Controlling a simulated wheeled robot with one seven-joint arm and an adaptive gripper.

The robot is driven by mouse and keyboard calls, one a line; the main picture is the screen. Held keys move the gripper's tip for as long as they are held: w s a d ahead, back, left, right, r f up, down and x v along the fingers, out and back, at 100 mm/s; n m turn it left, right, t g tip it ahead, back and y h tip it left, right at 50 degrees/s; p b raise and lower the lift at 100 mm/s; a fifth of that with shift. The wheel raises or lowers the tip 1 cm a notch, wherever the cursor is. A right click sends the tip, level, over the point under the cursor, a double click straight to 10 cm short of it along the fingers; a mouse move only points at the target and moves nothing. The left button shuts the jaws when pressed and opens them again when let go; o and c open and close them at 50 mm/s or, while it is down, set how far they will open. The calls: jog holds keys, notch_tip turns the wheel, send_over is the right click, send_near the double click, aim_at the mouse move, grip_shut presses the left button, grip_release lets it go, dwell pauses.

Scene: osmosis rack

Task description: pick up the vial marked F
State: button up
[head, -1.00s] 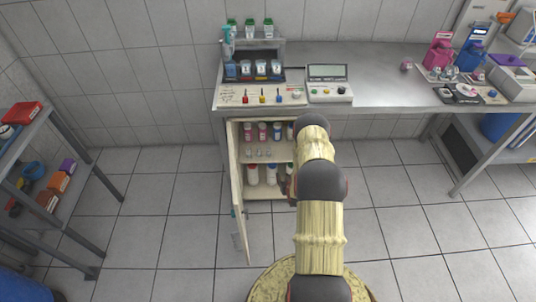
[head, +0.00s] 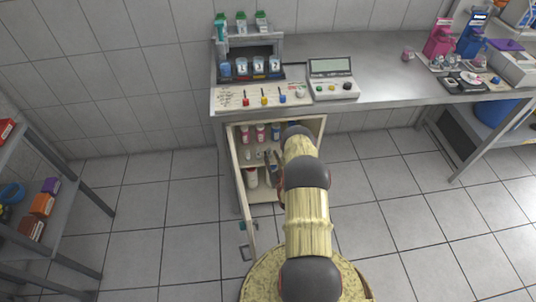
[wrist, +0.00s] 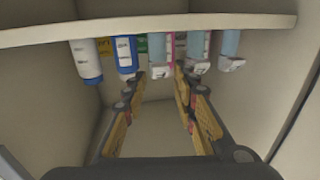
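I cannot read a letter F on any vial in either view. Several small pale vials (head: 258,154) stand on a shelf inside the open cabinet, partly hidden by my arm. My gripper (wrist: 159,78) is open in the wrist view, with its two fingers apart and nothing clearly held between them. Its fingers reach into the cabinet in the head view (head: 273,157). In the wrist view, a blue-and-white container (wrist: 86,62) and a second one (wrist: 123,54) are left of the fingers. Pale blue containers with whitish ends (wrist: 229,50) are to the right.
The cabinet door (head: 242,190) stands open on the left. A pale shelf (wrist: 150,26) crosses the wrist view, close to the containers. The bench (head: 390,80) above holds a rack of labelled jars (head: 258,65) and a device with a display (head: 331,72).

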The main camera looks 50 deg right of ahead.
aim_at(270, 151)
jog(key=b+x, duration=0.2)
jog(key=x, duration=0.2)
jog(key=shift+w+d+r, duration=0.1)
jog(key=shift+w+d, duration=0.1)
jog(key=shift+d, duration=0.05)
jog(key=shift+c, duration=0.4)
jog(key=c, duration=0.6)
jog(key=shift+r, duration=0.1)
